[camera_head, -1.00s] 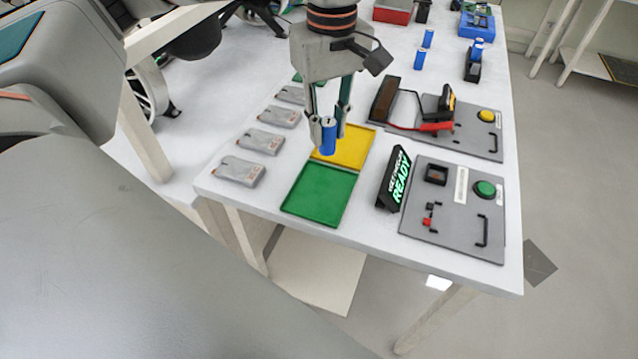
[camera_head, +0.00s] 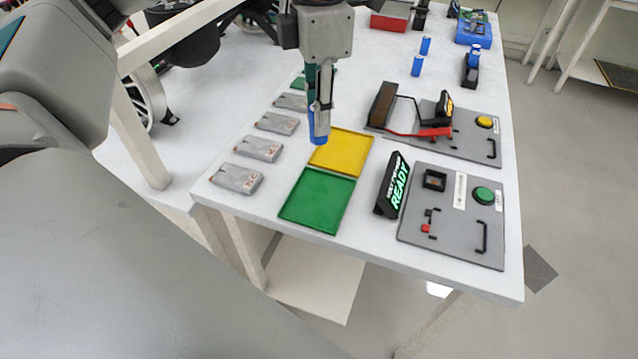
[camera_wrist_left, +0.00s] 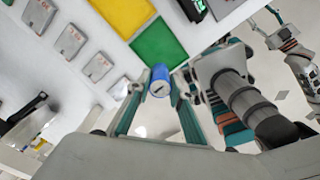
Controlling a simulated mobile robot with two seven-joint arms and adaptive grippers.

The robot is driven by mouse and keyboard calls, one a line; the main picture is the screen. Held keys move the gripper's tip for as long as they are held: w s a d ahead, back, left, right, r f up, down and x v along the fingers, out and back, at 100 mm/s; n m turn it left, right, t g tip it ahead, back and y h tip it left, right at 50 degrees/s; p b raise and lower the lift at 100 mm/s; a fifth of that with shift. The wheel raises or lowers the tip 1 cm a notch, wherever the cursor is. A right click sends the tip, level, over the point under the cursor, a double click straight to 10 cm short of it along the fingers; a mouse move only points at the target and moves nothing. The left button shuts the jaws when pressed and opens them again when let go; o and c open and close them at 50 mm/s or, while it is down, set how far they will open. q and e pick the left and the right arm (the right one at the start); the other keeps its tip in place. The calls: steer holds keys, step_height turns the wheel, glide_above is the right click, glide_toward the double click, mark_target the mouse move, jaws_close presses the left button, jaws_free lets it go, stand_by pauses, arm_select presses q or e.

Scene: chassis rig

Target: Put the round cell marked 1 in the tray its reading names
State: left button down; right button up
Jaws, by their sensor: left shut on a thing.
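My left gripper (camera_head: 320,138) is shut on a blue round cell (camera_head: 317,124), held upright above the table by the far-left edge of the yellow tray (camera_head: 343,153). In the left wrist view the cell (camera_wrist_left: 160,82) sits between the fingertips, its pale end showing a dark stroke like a 1. The green tray (camera_head: 317,200) lies on the near side of the yellow one, empty. The yellow tray looks empty too. A small dark sign (camera_head: 393,184) right of the trays reads READY in green. My right gripper does not show in the head view.
A grey panel (camera_head: 460,245) with a socket and green button stands at right, another panel (camera_head: 470,143) with a yellow button behind. Grey flat packs (camera_head: 236,178) line the left side.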

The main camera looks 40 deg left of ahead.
arm_select(q)
step_height(320, 180, down, 16)
steer(key=shift+f+b, duration=0.1)
steer(key=shift+b, duration=0.7)
steer(key=shift+f, duration=0.1)
steer(key=c, duration=1.8)
jaws_free()
